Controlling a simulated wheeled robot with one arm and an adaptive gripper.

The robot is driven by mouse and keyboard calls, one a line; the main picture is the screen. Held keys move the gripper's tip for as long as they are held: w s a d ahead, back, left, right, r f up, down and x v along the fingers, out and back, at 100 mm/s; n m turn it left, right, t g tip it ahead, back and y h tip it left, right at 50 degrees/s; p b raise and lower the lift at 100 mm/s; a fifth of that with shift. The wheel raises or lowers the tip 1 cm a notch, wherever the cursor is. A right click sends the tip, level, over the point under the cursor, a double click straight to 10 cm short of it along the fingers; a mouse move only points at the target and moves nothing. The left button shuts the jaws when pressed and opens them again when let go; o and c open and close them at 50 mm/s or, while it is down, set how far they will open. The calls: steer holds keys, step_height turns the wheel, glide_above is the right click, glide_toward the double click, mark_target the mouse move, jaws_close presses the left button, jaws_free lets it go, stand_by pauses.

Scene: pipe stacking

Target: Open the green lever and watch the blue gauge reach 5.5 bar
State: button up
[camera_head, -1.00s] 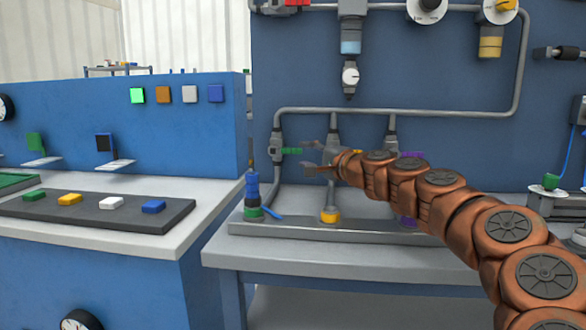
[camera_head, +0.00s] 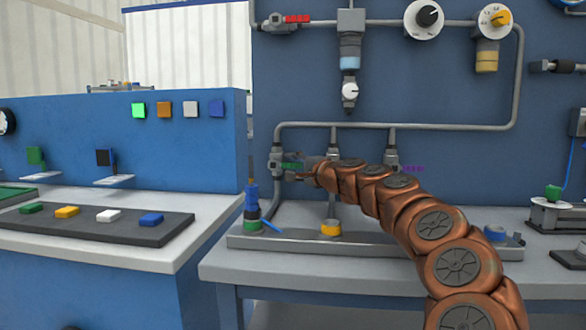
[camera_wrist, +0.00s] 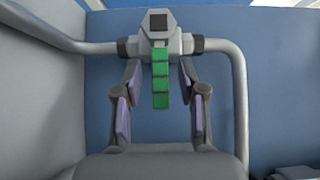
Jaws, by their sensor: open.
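The green lever (camera_head: 292,166) sits on a grey valve (camera_head: 276,160) at the left end of the lower pipe, and sticks out to the right. In the wrist view the green lever (camera_wrist: 160,80) hangs down from the valve body (camera_wrist: 160,36). My gripper (camera_wrist: 157,78) is open, with one finger on each side of the lever and gaps between. In the head view my gripper (camera_head: 305,168) overlaps the lever's end. A blue-rimmed dial (camera_head: 568,4), perhaps the blue gauge, is cut off by the top edge; its reading is not visible.
A red lever valve (camera_head: 296,19) and two knobs sit on the upper pipe. A purple lever (camera_head: 413,169) lies right of my wrist. A blue and green cylinder stack (camera_head: 251,208) and a yellow ring (camera_head: 330,229) stand on the bench rail below.

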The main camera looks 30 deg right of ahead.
jaws_close()
stand_by(0.4)
stand_by(0.4)
